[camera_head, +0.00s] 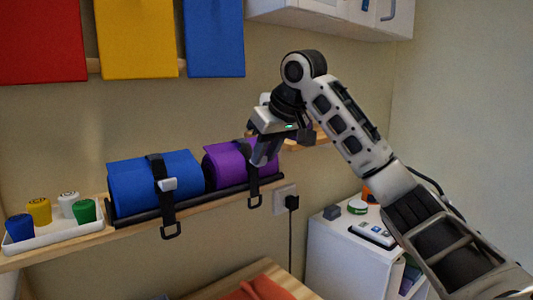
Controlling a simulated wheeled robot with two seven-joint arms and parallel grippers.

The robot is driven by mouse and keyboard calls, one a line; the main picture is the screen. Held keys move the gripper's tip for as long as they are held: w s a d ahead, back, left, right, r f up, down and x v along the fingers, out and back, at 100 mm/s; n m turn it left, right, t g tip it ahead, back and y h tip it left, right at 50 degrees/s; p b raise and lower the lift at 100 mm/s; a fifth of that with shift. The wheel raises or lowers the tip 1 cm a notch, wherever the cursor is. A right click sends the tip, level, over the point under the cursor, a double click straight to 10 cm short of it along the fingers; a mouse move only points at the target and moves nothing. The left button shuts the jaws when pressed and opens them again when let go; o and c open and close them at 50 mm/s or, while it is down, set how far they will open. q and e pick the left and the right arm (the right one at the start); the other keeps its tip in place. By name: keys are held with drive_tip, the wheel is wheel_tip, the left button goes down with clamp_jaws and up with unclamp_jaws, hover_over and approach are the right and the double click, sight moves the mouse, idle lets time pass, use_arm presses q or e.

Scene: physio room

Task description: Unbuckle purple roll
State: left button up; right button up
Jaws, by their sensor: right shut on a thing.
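The purple roll (227,169) lies on the wall shelf, to the right of the blue roll (140,187). A black strap (254,187) runs down the front of the purple roll, with its end loop hanging below the shelf edge. My right gripper (263,158) reaches down in front of the right part of the purple roll. Its fingers are shut at the strap, where the buckle would sit; the buckle itself is hidden behind them. My left gripper is not in view.
A white tray (62,236) with several coloured pots stands at the shelf's left end. Red, yellow and blue panels hang above. A white cabinet (340,258) with small items stands at right. A wall cupboard (330,17) is overhead.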

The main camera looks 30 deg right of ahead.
idle(0.3)
drive_tip(key=o, duration=1)
drive_tip(key=shift+f, duration=0.1)
drive_tip(key=v, duration=1.6)
drive_tip(key=shift+w, duration=0.15)
drive_tip(key=shift+d, duration=0.1)
